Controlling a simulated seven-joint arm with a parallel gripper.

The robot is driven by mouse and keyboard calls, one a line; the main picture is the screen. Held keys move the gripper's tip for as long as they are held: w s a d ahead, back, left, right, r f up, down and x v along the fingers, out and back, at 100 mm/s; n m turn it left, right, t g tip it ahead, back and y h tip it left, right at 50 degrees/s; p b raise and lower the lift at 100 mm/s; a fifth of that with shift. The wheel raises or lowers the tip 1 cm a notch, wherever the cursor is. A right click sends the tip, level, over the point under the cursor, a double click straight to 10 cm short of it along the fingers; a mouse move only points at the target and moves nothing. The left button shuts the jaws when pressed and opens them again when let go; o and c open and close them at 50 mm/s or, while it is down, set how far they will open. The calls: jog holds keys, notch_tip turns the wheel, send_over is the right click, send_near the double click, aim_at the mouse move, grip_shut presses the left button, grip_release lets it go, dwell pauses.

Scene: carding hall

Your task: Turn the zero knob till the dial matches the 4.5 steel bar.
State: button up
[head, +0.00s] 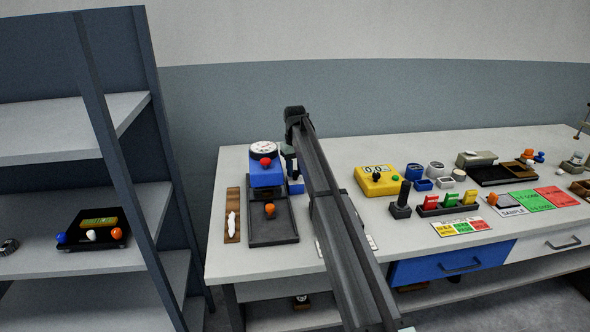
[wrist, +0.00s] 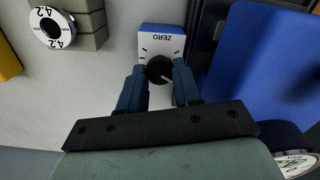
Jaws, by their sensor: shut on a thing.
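The zero knob (wrist: 160,70) is a black round knob with a white pointer line, on a small blue-and-white box (wrist: 163,36) marked ZERO. My gripper (wrist: 160,84) has one blue-grey finger on each side of the knob and is shut on it. In the head view my gripper (head: 291,165) is just right of the blue gauge (head: 267,178). The gauge's white dial (head: 264,147) is on top; it also shows at the wrist view's lower right edge (wrist: 298,163). Its reading is too small to tell. A grey stepped block (wrist: 85,22) carries a white ring that appears to read 4.2.
A black tray (head: 273,238) with an orange-topped piece lies before the gauge, beside a wooden board (head: 232,232) with white fibre. A yellow box (head: 377,181), levers and coloured cards stand right of my arm. A shelf unit (head: 75,145) stands left.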

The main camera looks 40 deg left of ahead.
aim_at(295, 172)
dwell(0.3)
jog(key=o, duration=1.1)
jog(key=shift+c, duration=0.2)
jog(key=shift+r, duration=0.15)
notch_tip(295, 172, up, 14)
jog(key=shift+f, duration=0.2)
